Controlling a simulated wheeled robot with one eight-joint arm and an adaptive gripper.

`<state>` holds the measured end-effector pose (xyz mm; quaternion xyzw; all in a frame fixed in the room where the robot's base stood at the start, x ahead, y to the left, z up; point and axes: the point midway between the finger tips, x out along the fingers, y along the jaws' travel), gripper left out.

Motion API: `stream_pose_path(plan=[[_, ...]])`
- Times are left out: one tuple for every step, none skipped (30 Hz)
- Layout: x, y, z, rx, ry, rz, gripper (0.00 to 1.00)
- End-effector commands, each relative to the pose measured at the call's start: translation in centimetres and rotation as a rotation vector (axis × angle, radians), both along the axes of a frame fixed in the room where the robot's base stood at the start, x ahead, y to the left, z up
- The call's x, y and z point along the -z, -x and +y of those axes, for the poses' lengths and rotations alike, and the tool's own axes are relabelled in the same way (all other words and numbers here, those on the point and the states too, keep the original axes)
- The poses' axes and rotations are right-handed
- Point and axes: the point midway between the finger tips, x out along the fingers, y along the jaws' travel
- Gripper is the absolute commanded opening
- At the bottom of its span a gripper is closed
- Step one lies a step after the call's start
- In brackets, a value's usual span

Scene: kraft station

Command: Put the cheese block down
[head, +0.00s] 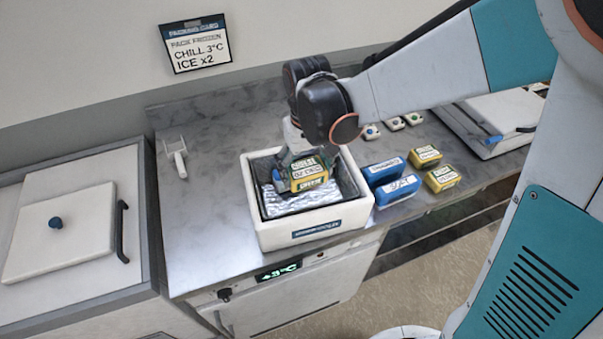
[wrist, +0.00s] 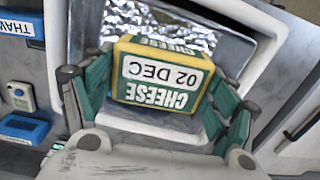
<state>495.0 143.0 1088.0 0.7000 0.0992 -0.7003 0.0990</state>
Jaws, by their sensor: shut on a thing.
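The cheese block (head: 308,175) is yellow and green with a white label reading 02 DEC. In the wrist view the cheese block (wrist: 162,76) sits between the green fingers of my gripper (wrist: 158,90), which is shut on it. In the head view my gripper (head: 300,160) points down into a white box (head: 312,230) with a dark inner rim and a silver foil lining (head: 300,200). The cheese is over the foil within the box opening. I cannot tell whether it touches the foil. My arm hides part of the box's back.
Two blue packs (head: 397,189) and two yellow blocks (head: 440,178) stand right of the box. A white scoop (head: 176,155) lies at the counter's left. A lidded unit (head: 62,230) is at far left. A wall card reads CHILL 3°C, ICE x2 (head: 196,46).

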Motion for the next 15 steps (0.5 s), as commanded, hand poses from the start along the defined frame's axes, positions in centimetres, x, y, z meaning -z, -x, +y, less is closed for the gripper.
stream_pose_path(plan=[[1.7,0.0,0.0,0.000,0.000,0.000,0.48],[2.3,0.0,0.0,0.001,0.000,0.000,0.48],[3.1,-0.1,0.0,0.001,0.000,0.000,0.48],[3.7,-0.1,0.0,0.001,0.000,0.000,0.48],[4.3,-0.1,0.0,0.001,0.000,0.000,0.48],[5.0,-0.1,0.0,0.001,0.000,0.000,0.48],[5.6,-0.1,0.0,0.001,0.000,0.000,0.48],[6.0,-0.1,0.0,0.001,0.000,0.000,0.48],[6.6,-0.1,0.0,0.001,0.000,0.000,0.48],[7.0,-0.1,0.0,0.001,0.000,0.000,0.48],[7.3,-0.1,0.0,0.001,0.000,0.000,0.48],[7.6,-0.1,0.0,0.001,0.000,0.000,0.48],[7.8,-0.1,0.0,0.001,0.000,0.000,0.48],[7.9,-0.1,0.0,0.001,0.000,0.000,0.48],[8.0,-0.1,0.0,0.001,0.000,0.000,0.48]])
